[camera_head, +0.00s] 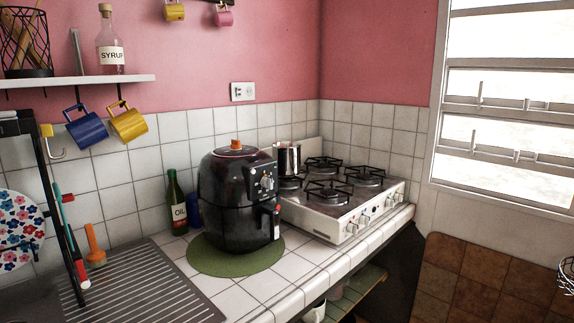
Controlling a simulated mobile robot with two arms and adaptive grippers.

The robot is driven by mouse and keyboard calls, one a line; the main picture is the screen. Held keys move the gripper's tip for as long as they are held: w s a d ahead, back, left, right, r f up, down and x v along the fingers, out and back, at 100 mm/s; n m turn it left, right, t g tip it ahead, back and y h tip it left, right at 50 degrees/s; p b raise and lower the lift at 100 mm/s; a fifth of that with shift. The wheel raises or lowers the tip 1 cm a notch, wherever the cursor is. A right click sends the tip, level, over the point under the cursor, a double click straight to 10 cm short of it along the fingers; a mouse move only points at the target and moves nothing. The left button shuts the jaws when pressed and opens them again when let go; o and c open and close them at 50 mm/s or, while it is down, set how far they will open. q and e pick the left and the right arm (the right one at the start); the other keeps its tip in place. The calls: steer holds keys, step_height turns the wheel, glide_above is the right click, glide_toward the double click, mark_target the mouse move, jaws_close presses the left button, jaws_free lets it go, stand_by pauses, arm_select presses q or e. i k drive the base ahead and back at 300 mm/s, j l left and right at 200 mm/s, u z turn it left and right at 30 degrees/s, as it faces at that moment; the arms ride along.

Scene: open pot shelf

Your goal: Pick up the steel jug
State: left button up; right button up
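The steel jug (287,160) stands upright on the back left of the white gas stove (338,222), in the camera_head view. It is a small shiny metal cylinder. Its left side is partly hidden behind the black air fryer (232,190). Neither of my grippers shows in this view.
The air fryer stands on a round green mat (213,263) in front of and left of the jug. An oil bottle (177,205) is at the wall. Mugs hang under the shelf (85,81). A ribbed drainboard (140,287) lies at the left. Counter tiles in front are bare.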

mark_target(286, 161)
steer(key=i+l+u, duration=0.15)
steer(key=i+l, duration=0.15)
steer(key=i+l+u, duration=0.2)
steer(key=l, duration=0.25)
steer(key=i+l+u, duration=0.15)
steer(key=l, duration=0.25)
steer(key=i, duration=0.1)
